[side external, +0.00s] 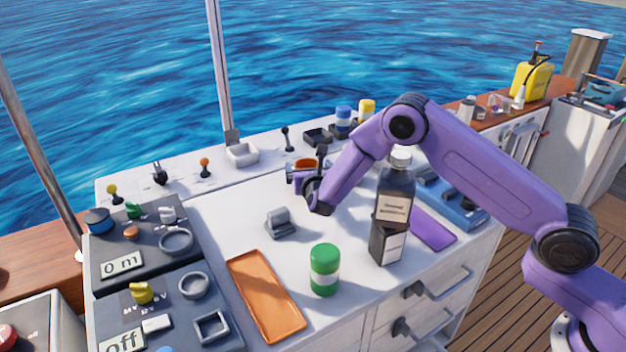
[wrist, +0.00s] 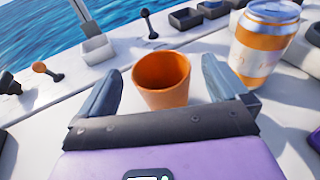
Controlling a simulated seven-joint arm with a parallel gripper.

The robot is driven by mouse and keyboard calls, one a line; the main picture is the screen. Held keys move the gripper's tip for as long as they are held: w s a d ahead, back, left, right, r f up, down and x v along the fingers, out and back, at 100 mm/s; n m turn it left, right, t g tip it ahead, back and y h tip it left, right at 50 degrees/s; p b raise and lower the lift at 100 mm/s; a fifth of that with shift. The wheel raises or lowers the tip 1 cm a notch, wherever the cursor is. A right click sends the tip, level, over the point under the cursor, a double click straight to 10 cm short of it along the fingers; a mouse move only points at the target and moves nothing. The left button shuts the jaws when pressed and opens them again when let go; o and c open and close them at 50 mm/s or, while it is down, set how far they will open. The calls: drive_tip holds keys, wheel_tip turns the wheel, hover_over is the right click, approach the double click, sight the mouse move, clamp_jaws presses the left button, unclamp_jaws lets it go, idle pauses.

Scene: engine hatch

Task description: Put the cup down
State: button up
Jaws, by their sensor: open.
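The orange cup (wrist: 163,82) stands upright on the white counter in the wrist view. It is between the two fingers of my gripper (wrist: 162,88), with a visible gap on each side, so the fingers are apart from it. In the side view, the orange cup (side external: 304,164) shows only its upper part behind my gripper (side external: 302,176). My gripper is open and low over the counter; its fingertips are hard to make out in the side view.
An orange and white can (wrist: 256,45) stands close to the right finger. Small levers and a white tray (side external: 242,155) line the back edge. A dark bottle (side external: 395,192), a green can (side external: 324,268) and an orange tray (side external: 262,296) are nearer the front. The counter's middle is mostly clear.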

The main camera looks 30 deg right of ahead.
drive_tip(key=v, duration=0.9)
